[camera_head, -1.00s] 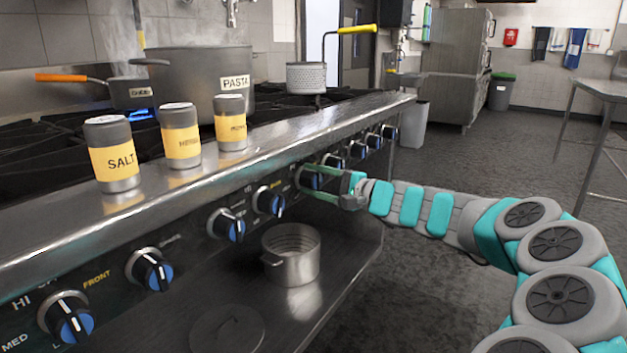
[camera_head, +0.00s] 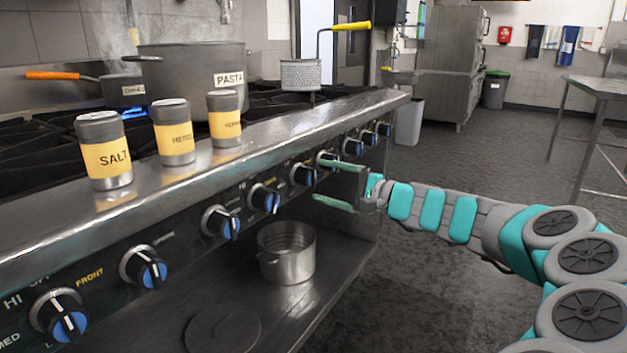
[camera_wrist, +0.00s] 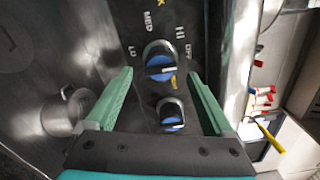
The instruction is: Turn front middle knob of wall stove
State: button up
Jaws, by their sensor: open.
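The wall stove has a row of blue-faced black knobs along its dark front panel (camera_head: 185,240). One knob (camera_head: 303,174) is just left of my gripper (camera_head: 322,181), with a yellow label by it. My gripper is open and empty, its two green fingers pointing at the panel, one above the other. In the wrist view one knob (camera_wrist: 160,62) is just beyond and between the fingertips, its pointer bar lying roughly across the picture. A second knob (camera_wrist: 171,115) shows lower, between the fingers. I cannot tell which knob is the front middle one.
Salt (camera_head: 104,150) and two other shakers stand on the stove's front ledge. A pasta pot (camera_head: 195,80) and a strainer (camera_head: 300,75) are on top. A steel pot (camera_head: 287,252) sits on the lower shelf.

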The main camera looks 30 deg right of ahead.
jog(key=shift+v, duration=1.5)
